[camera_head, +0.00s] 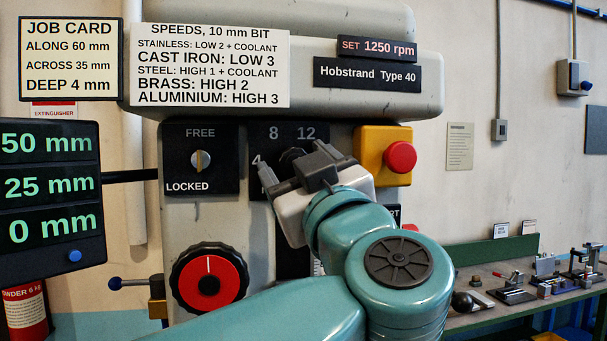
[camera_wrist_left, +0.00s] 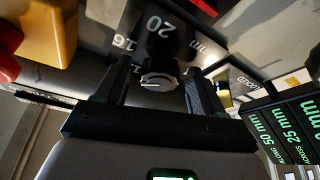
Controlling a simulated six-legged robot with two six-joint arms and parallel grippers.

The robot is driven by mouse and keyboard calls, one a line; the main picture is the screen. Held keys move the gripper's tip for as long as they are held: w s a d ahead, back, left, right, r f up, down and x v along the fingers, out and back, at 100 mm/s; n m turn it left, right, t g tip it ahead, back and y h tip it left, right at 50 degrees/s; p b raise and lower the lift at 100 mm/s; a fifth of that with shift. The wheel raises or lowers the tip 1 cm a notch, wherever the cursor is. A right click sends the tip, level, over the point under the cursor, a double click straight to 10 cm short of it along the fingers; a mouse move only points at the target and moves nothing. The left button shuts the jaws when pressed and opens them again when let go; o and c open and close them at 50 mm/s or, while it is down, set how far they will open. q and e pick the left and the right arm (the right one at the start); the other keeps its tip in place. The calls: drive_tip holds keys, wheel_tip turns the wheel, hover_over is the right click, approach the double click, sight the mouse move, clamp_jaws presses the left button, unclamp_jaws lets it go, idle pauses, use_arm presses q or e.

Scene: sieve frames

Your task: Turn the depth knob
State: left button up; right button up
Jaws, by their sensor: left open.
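The depth knob (camera_wrist_left: 158,80) shows in the left wrist view as a round, pale-faced knob with a dark line, on a black plate marked 16 and 20 mm. In the head view its dark top (camera_head: 292,154) peeks out below the 8 and 12 marks; my gripper hides the rest. My left gripper (camera_head: 295,163) is open in front of the plate. In the left wrist view its two dark fingers (camera_wrist_left: 156,88) stand either side of the knob, with gaps visible. I cannot tell how far the fingertips reach past its face. My right gripper is not in view.
A FREE/LOCKED switch (camera_head: 201,161) is left of the dial, a red button on a yellow box (camera_head: 400,156) right. A red-black handwheel (camera_head: 210,284) sits below. The job card (camera_head: 70,59) says deep 4 mm; the display (camera_head: 48,197) reads 50, 25 and 0 mm.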

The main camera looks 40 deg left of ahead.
use_arm(q)
drive_tip(key=b+v, duration=0.5)
drive_tip(key=v, duration=1.1)
drive_tip(key=shift+d, duration=0.15)
drive_tip(key=shift+s, duration=0.15)
